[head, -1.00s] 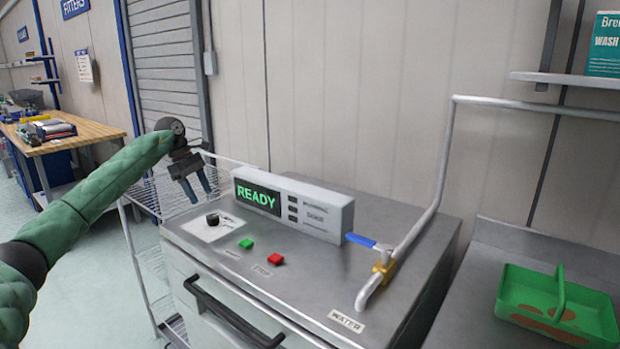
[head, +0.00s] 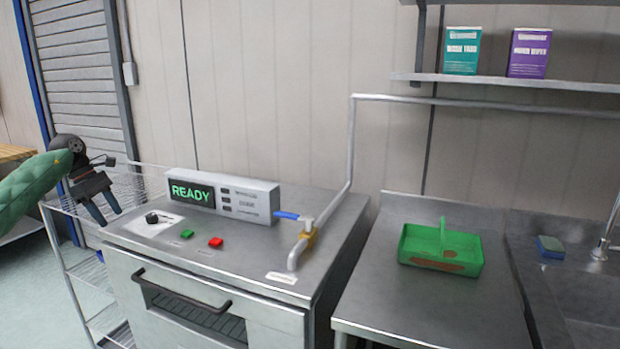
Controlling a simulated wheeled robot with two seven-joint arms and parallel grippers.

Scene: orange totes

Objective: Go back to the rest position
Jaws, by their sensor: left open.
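My left gripper (head: 103,211) is at the left of the head view, open and empty, its fingers pointing down. It shows in front of the wire rack, left of the steel machine (head: 230,282), apart from the machine's top as far as I can tell. My green-sleeved left arm comes in from the left edge. My right gripper is out of view.
A control box (head: 262,205) reading READY, green and red buttons, and a pipe with a blue-handled valve (head: 287,215) stand on the machine. A green tote (head: 440,250) sits on the counter (head: 385,300). A wire rack (head: 85,268) stands left; a sponge (head: 550,247) lies by the sink.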

